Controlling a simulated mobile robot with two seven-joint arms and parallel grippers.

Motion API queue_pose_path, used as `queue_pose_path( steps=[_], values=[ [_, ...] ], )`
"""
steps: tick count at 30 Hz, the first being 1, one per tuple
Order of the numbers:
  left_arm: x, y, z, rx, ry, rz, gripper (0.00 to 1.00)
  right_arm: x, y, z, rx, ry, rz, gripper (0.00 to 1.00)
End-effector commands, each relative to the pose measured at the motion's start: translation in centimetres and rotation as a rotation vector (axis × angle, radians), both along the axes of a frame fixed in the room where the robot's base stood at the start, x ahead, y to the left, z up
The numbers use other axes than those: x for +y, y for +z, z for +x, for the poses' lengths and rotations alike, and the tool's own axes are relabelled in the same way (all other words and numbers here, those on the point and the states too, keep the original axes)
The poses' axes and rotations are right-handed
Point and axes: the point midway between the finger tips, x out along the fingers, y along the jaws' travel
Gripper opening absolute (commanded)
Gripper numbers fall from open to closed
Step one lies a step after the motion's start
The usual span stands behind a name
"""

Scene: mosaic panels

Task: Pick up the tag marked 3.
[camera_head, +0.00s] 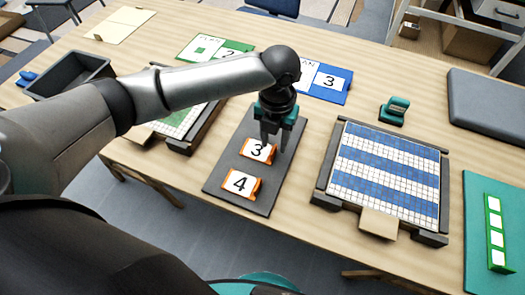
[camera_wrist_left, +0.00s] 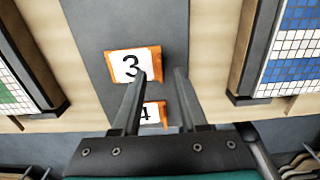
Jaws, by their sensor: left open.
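The tag marked 3 (camera_head: 257,150) is an orange piece with a white face, lying on a dark grey board (camera_head: 226,172). In the left wrist view the tag marked 3 (camera_wrist_left: 128,66) lies ahead of the fingertips, left of centre. A like tag marked 4 (camera_head: 240,183) lies nearer me on the same board; it is partly hidden by a finger in the wrist view (camera_wrist_left: 152,113). My left gripper (camera_head: 275,143) is open and empty, just right of and above the tag marked 3. I cannot tell whether a finger touches it. My right gripper is not seen.
A blue-and-white mosaic panel (camera_head: 385,172) in a dark frame stands to the right. A green mosaic panel (camera_head: 183,122) is to the left, partly behind my arm. A blue card marked 3 (camera_head: 330,82) and a teal object (camera_head: 395,110) lie farther back. A grey bin (camera_head: 70,75) stands far left.

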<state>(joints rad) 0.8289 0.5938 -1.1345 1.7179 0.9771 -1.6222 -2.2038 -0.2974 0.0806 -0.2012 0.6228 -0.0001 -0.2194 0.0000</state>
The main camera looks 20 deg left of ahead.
Motion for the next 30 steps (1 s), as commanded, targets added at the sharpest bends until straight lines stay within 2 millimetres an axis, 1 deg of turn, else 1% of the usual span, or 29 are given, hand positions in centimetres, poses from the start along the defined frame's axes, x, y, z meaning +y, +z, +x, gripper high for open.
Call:
queue_pose_path(
  steps=[1,3,6,11,22,30],
  values=[
    [0.0,-1.1,-0.1,0.002,0.001,0.0,0.42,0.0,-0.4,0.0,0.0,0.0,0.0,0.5],
    [0.0,-2.0,-0.1,0.003,0.0,0.001,0.42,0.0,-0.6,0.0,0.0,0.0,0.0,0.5],
    [0.0,-2.3,0.0,-0.001,-0.001,0.0,0.42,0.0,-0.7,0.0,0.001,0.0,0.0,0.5],
    [0.0,-2.2,0.0,-0.001,-0.001,0.001,0.42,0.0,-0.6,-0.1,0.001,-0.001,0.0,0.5],
    [0.0,-2.2,0.0,-0.001,0.0,0.001,0.01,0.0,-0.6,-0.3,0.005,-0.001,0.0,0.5],
    [0.0,-2.2,0.0,-0.001,0.0,0.001,0.0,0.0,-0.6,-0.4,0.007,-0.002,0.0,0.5]
  ],
)
